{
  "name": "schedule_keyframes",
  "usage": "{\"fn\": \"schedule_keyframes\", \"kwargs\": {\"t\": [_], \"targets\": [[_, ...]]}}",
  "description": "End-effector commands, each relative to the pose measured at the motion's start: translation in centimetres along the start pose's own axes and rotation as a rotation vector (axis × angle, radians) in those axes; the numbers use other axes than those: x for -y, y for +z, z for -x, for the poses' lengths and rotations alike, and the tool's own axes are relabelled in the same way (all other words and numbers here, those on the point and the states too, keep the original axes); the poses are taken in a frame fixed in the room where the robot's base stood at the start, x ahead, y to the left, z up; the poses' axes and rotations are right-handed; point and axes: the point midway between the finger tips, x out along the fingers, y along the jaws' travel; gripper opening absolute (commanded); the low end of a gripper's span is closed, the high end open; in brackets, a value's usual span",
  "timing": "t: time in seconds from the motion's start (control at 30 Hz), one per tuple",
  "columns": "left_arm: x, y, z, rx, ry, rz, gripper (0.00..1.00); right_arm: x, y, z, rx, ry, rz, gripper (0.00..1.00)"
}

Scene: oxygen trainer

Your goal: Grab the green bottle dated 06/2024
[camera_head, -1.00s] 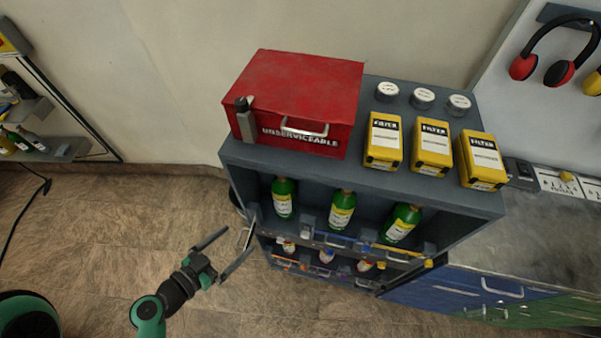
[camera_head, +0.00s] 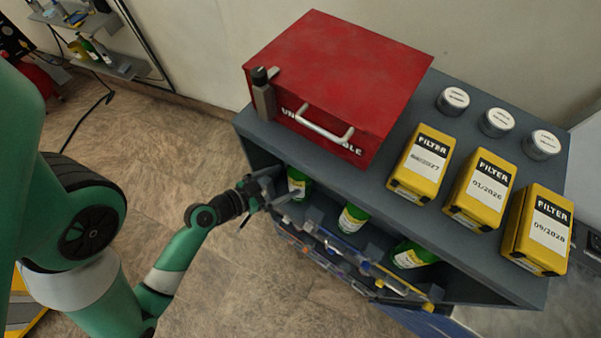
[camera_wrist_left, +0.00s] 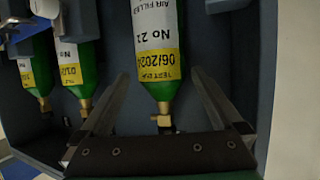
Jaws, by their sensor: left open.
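My right gripper is not in view.
A red "UNSERVICEABLE" box (camera_head: 335,75) stands on the grey cabinet (camera_head: 375,190). Yellow filter boxes (camera_head: 482,190) and white-lidded tins (camera_head: 497,122) stand to its right. A lower shelf with small items sits below the bottles.

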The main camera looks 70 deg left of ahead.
Motion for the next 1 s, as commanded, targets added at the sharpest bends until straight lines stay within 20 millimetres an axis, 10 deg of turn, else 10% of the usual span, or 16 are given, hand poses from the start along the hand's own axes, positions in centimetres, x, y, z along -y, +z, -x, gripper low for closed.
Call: {"fn": "schedule_keyframes", "kwargs": {"t": [0.87, 1.0], "targets": [[0.2, 0.6, -7.1, 0.002, -0.001, 0.0, 1.0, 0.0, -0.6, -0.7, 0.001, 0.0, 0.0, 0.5], [0.2, 0.6, -7.1, 0.002, -0.001, 0.0, 0.78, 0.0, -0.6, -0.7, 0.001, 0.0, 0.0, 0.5]]}}
